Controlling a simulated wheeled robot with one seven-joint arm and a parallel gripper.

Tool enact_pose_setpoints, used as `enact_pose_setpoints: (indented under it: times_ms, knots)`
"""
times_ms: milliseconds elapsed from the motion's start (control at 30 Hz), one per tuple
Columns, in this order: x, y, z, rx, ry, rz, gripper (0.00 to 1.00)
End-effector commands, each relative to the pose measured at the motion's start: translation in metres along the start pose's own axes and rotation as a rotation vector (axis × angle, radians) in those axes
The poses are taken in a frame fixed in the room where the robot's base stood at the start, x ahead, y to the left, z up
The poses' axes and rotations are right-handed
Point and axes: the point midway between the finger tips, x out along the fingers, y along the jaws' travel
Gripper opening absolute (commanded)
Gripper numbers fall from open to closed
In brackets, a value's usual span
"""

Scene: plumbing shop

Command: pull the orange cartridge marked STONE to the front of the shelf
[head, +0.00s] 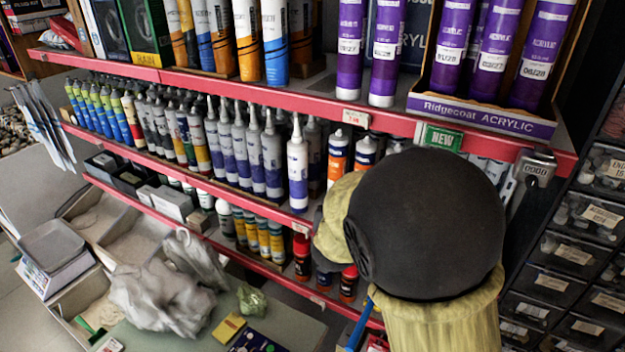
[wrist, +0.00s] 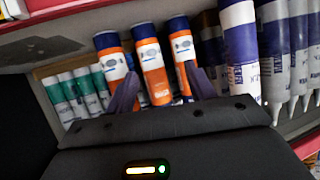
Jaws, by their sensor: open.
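Several orange cartridges with white bands and dark blue ends stand on the middle shelf. In the head view, one orange cartridge (head: 338,158) and another just right of it (head: 365,152) show beside my arm. The wrist view, where things look upside down, shows three: a left one (wrist: 110,62), a middle one (wrist: 152,68) and a right one (wrist: 184,50). I cannot read STONE on any of them. My gripper (wrist: 164,88) is open, its two purple fingers spread in front of the middle one, with no clear contact. My arm hides the gripper in the head view.
White and purple nozzle cartridges (head: 298,170) stand close left of the orange ones in the head view. Green-banded tubes (wrist: 80,95) stand on their other side. The red upper shelf edge (head: 390,120) runs above; a padlock (head: 535,168) hangs at right.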

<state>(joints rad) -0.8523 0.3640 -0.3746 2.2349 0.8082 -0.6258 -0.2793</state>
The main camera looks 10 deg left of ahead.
Motion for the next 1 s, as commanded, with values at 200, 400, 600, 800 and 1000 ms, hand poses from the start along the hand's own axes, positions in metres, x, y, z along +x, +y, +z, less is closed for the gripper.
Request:
enact_pose_setpoints:
  times_ms: [200,400,600,800,1000]
  knots:
    - [-0.025,-0.056,-0.042,-0.015,0.274,0.092,0.54]
    - [-0.049,-0.076,-0.059,-0.012,0.412,0.157,0.54]
    - [-0.051,-0.077,-0.06,-0.011,0.426,0.167,0.54]
    - [-0.049,-0.076,-0.06,-0.011,0.425,0.166,0.54]
    - [-0.037,-0.074,-0.067,-0.011,0.425,0.167,0.54]
